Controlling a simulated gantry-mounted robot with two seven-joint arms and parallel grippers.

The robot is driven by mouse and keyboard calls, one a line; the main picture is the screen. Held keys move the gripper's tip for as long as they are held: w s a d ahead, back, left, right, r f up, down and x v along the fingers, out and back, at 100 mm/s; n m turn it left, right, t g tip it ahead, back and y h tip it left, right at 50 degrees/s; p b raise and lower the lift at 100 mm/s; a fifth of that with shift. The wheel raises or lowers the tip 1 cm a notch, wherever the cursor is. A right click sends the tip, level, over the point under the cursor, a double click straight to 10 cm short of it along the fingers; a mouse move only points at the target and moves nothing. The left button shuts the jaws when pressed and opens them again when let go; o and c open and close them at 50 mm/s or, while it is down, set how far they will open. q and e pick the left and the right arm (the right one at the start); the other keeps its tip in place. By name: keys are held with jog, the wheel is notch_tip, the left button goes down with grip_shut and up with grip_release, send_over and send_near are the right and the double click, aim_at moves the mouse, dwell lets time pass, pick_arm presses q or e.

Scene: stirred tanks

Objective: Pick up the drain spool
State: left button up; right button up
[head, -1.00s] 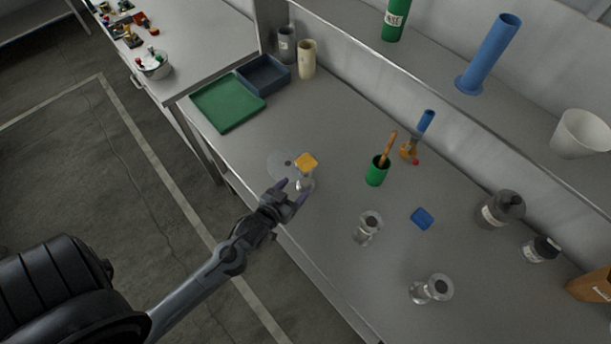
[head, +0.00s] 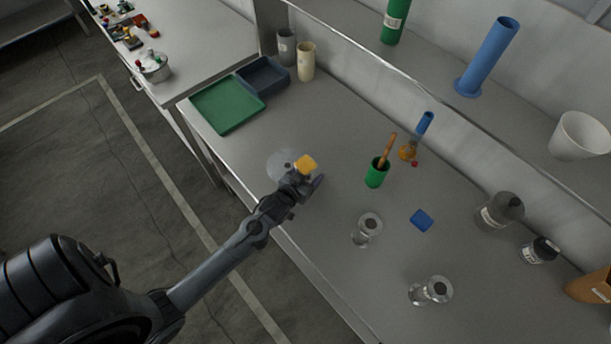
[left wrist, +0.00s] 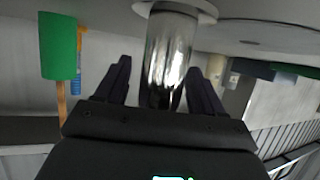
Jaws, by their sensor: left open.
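A shiny metal spool with a pale flange (left wrist: 172,60) stands between my left gripper's two dark fingers in the left wrist view, which shows the scene upside down. I take it to be the drain spool. In the head view my left gripper (head: 308,184) is at this spot by the bench's front edge and hides most of the spool. My right gripper is out of view.
A green cup with a wooden stick (head: 376,178), two flanged clear pieces (head: 366,230) (head: 430,291) and a blue pad (head: 421,220) are to the right. A green tray (head: 228,105) is at the back left.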

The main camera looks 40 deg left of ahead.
pick_arm(q)
jog(key=c, duration=1.2)
jog(key=shift+r, duration=0.15)
